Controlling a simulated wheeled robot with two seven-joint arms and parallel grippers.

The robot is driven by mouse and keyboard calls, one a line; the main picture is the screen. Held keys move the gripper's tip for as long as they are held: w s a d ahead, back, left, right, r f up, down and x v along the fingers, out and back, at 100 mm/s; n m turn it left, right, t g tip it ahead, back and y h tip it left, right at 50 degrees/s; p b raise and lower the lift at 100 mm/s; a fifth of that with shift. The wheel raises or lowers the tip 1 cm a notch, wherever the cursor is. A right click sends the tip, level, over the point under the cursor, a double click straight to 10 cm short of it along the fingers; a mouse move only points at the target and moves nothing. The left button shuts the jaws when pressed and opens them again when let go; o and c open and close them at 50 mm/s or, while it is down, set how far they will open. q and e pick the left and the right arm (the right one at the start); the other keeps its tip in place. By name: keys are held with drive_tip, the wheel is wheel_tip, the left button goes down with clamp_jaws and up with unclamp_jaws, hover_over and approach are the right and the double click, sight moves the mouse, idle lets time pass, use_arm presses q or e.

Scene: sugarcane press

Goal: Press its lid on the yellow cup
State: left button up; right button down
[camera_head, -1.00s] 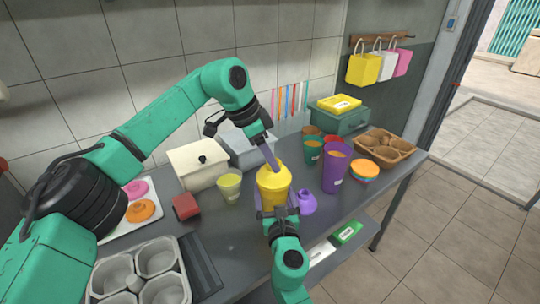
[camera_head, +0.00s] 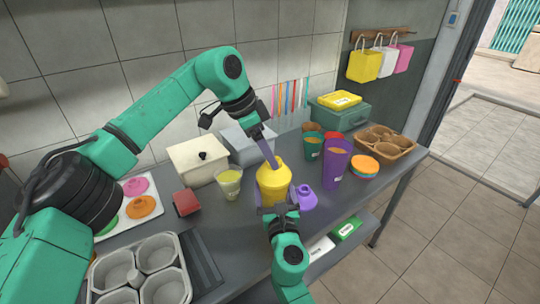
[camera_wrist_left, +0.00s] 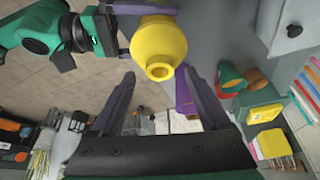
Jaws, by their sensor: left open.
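The yellow cup (camera_head: 273,192) stands upright at the middle of the counter. A yellow domed lid with a short spout (camera_head: 279,166) is on its top; I cannot tell whether it is fully seated. The lid also shows from above in the left wrist view (camera_wrist_left: 158,48). My left gripper (camera_head: 269,154) is open and empty, its fingers pointing down close beside the lid. In the left wrist view its fingers (camera_wrist_left: 160,88) are spread apart, short of the lid. My right gripper (camera_head: 278,211) has its fingers around the near side of the cup.
A purple lid (camera_head: 307,198) lies just right of the cup. A pale green cup (camera_head: 229,185) stands to its left and a tall purple cup (camera_head: 335,167) to its right. A cream box (camera_head: 195,160) stands behind. A grey cup tray (camera_head: 189,277) is at front left.

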drive_tip(key=shift+f, duration=0.1)
use_arm(q)
drive_tip(key=v, duration=1)
use_arm(e)
unclamp_jaws()
use_arm(q)
drive_tip(key=shift+f+b, duration=0.7)
drive_tip(key=shift+f, duration=0.05)
use_arm(e)
drive_tip(key=s+d, duration=0.2)
drive_tip(key=s, duration=1.2)
drive_tip(key=shift+s+d, duration=0.15)
drive_tip(key=shift+s, duration=0.05)
